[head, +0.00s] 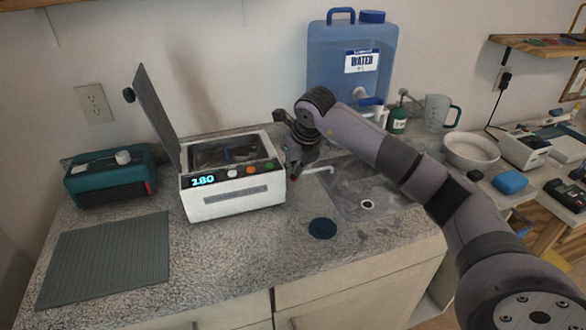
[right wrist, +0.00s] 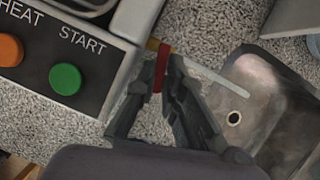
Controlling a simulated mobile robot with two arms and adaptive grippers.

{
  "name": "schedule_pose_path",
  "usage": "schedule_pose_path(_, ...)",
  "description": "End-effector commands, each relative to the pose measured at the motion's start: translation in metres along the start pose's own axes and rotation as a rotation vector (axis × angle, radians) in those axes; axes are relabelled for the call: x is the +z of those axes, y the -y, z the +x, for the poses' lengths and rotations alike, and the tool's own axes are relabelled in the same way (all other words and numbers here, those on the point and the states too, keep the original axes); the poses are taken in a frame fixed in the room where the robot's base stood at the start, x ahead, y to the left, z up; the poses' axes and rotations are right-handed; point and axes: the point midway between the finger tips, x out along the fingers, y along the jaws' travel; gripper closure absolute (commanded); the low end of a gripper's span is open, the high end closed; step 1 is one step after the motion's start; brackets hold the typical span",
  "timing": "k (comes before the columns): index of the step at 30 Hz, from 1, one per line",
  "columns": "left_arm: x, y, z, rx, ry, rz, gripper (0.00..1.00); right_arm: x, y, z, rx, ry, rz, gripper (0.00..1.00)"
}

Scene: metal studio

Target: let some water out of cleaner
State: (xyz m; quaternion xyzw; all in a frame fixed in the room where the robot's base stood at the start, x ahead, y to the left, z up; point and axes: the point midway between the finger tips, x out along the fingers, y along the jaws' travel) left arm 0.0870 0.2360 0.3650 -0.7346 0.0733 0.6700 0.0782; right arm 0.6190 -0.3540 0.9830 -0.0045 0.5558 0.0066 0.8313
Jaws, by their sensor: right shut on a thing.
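My right gripper (head: 297,172) is at the cleaner's right side. In the right wrist view its fingers (right wrist: 163,80) are shut on a red valve handle (right wrist: 161,66) with a brass piece above it. A pale spout (head: 318,170) runs from there over the sink (head: 385,185). My left gripper is not in view.
A blue water jug (head: 345,75) stands behind the sink. A teal device (head: 110,177) and a grey ribbed mat (head: 105,258) lie to the left. A dark blue round pad (head: 322,228) is on the counter before the sink. A measuring jug (head: 437,112) and white bowl (head: 470,150) stand right.

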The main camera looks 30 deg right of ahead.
Motion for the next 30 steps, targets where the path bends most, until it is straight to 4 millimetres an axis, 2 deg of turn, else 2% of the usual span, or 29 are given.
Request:
schedule_pose_path(11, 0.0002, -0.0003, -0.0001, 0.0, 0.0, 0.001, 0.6, 0.0008, 0.0, -0.0008, -0.002, 0.002, 0.005, 1.0)
schedule_pose_path(12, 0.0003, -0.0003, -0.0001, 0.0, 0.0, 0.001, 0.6, 0.0008, 0.0, -0.0008, -0.002, 0.002, 0.005, 0.88)
schedule_pose_path(20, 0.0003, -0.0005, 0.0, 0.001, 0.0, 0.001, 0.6, 0.0004, -0.0001, -0.0004, -0.001, 0.001, 0.004, 0.71)
schedule_pose_path(30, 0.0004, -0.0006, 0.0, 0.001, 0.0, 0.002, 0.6, -0.0002, -0.0017, 0.0003, 0.002, -0.001, 0.002, 0.7)
